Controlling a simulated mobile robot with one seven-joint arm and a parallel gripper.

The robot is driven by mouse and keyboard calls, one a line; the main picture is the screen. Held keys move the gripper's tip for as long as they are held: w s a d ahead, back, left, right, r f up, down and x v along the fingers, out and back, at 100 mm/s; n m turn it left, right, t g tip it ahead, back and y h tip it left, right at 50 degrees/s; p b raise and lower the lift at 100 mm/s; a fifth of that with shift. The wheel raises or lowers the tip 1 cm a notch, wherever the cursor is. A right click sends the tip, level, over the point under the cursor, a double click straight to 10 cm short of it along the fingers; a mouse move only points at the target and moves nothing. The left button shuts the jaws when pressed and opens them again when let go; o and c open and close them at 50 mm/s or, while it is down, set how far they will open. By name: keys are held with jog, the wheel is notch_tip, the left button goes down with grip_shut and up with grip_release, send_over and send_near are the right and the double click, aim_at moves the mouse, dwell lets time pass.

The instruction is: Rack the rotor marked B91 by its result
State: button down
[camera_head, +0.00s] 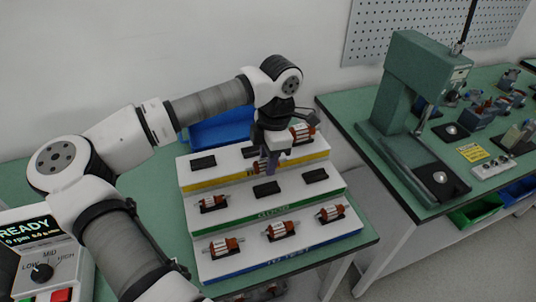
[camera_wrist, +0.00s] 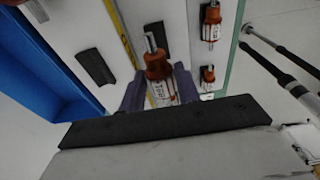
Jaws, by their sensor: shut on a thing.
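My gripper (camera_head: 268,170) is shut on a rotor, which has an orange-brown winding and a steel shaft. In the wrist view the rotor (camera_wrist: 158,75) sits between the two purple fingers (camera_wrist: 157,92); its white label is too small to read surely. In the head view they are over the white three-step rack (camera_head: 190,180), near its yellow and green strips. The top step has a rotor (camera_head: 302,131) at right and an empty black cradle (camera_head: 203,163) at left. The middle step has a rotor (camera_head: 213,203) at left and empty cradles (camera_head: 266,188). The bottom step holds rotors (camera_head: 281,231).
A blue bin (camera_head: 220,130) stands behind the rack. A tester panel (camera_head: 38,245) at lower left reads READY, with a LOW, MID, HIGH dial. A green press (camera_head: 408,85) and assorted parts stand on the right bench, across a gap.

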jog(key=shift+f+b, duration=1)
jog(key=shift+f, duration=1.55)
jog(key=shift+b, duration=0.5)
jog(key=shift+f, duration=0.1)
jog(key=shift+f+b, duration=0.4)
jog(key=shift+b, duration=0.2)
jog(key=shift+f+b, duration=0.65)
jog(key=shift+b, duration=0.35)
jog(key=c, duration=0.9)
grip_release()
jog(key=shift+c, duration=0.2)
